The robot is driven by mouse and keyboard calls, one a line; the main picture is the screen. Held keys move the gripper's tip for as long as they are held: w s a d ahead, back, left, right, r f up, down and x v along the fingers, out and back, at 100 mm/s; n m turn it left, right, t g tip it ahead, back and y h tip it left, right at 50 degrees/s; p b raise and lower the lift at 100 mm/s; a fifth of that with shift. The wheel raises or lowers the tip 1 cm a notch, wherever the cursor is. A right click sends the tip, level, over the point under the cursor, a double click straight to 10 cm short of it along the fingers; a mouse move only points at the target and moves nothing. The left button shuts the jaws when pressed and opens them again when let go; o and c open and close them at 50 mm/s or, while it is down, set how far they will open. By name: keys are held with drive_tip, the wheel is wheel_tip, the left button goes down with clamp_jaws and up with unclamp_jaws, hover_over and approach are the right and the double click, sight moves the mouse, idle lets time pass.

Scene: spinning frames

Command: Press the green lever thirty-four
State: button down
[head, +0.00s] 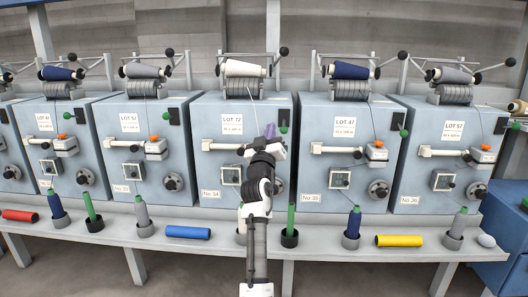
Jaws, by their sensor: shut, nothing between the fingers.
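The middle grey-blue machine (215,122) carries the label "No. 34" (211,194) and a "LOT 72" card. Its green lever (283,129) shows small, just below a black plate (285,116) at the upper right of the front. My gripper (270,131) is shut and empty, with purplish tips in front of the machine, close to the left of the lever. I cannot tell if they touch. My arm hides part of the machine's white arm and box (279,151) and its lower front.
Similar machines stand on both sides, including one marked "No. 35" (311,198) with its own green lever (405,133). The shelf in front (330,247) holds upright spools, a blue tube (188,232), a yellow tube (398,241) and a red tube (20,215).

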drive_tip(key=s+f, duration=0.5)
drive_tip(key=shift+s+a, duration=0.15)
drive_tip(key=shift+a, duration=0.1)
